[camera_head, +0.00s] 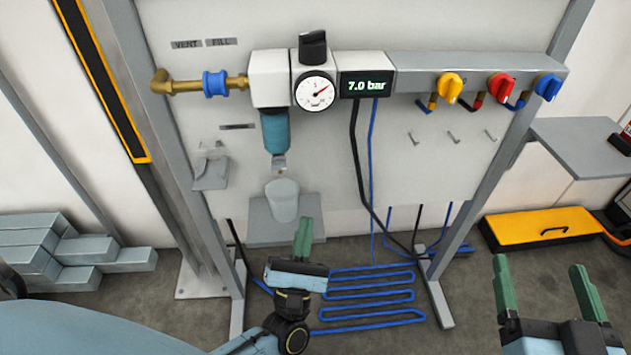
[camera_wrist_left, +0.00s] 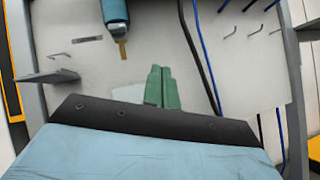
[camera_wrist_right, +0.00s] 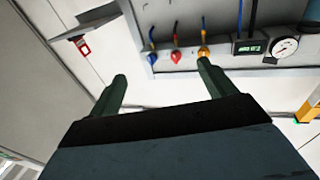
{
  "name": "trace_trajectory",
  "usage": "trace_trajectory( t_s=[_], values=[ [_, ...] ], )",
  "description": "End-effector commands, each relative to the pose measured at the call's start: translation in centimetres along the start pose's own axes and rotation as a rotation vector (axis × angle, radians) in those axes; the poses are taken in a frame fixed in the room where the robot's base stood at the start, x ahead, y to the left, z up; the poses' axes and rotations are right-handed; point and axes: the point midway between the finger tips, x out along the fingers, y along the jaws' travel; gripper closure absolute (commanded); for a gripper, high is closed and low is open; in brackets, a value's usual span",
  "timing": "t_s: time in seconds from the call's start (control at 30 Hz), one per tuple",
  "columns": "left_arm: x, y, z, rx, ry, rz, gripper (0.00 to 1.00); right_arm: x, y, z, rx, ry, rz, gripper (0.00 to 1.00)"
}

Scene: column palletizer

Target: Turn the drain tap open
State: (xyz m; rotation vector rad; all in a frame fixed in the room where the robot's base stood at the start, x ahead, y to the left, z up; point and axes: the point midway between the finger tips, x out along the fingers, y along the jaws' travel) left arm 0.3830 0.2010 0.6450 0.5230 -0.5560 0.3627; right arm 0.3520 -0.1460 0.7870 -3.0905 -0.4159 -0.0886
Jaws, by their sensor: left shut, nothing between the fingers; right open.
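The drain tap (camera_head: 279,161) is a small brass piece under the blue filter bowl (camera_head: 275,130) on the panel. The tap also shows as a brass stub in the left wrist view (camera_wrist_left: 123,49), above and left of the fingertips. My left gripper (camera_head: 304,226) is shut and empty, below and slightly right of the tap, apart from it. Its green fingers are together in the left wrist view (camera_wrist_left: 160,75). My right gripper (camera_head: 538,270) is open and empty at the lower right, far from the tap. The tap's handle position is too small to tell.
A translucent cup (camera_head: 283,200) stands on a grey shelf (camera_head: 262,238) below the tap, near my left gripper. A gauge (camera_head: 315,91) and a 7.0 bar display (camera_head: 366,85) sit above. Yellow, red and blue valves (camera_head: 501,87) are at right. Hoses hang below the panel.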

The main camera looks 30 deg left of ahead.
Motion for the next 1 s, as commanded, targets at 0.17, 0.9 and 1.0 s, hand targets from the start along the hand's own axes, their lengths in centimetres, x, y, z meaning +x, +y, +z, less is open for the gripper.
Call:
trace_trajectory(
  t_s=[0.17,0.9,1.0],
  values=[
    [-1.3,2.9,-0.6,-0.183,-0.061,0.193,1.0,0.0,-0.4,-2.6,0.005,0.127,-0.01,0.17],
    [6.2,6.8,-0.1,-0.258,-0.104,0.278,1.0,0.1,-0.2,-2.0,0.003,0.078,-0.006,0.17],
    [7.0,7.1,-0.1,-0.258,-0.104,0.279,1.0,0.1,-0.2,-2.0,0.003,0.077,-0.006,0.17]
  ],
)
